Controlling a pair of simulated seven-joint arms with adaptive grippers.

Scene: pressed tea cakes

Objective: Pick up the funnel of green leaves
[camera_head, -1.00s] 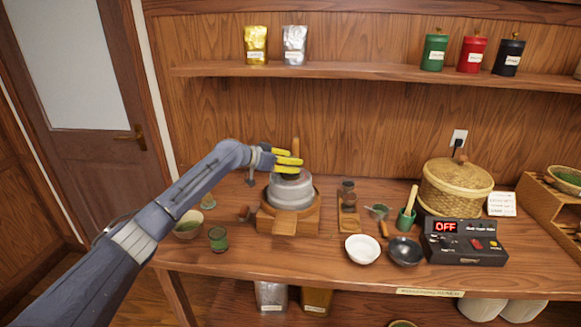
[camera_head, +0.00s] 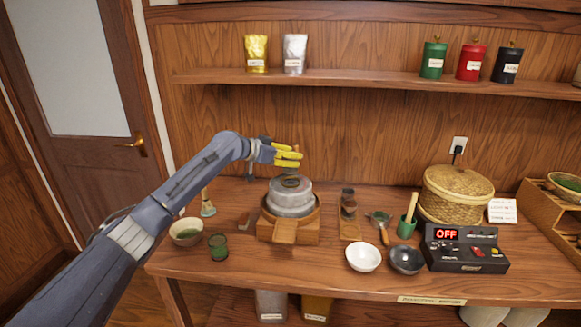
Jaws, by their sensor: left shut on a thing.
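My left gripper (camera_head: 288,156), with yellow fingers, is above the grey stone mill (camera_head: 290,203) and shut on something. The fingers hide most of what they hold, so I cannot make it out. A dark round piece (camera_head: 291,181) shows on top of the mill. My right gripper is not in view.
A white bowl (camera_head: 363,257), a dark bowl (camera_head: 406,258) and a black box reading OFF (camera_head: 466,264) stand at the right front. A lidded basket (camera_head: 456,193) is behind. A bowl (camera_head: 187,231) and a green cup (camera_head: 218,246) are left of the mill.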

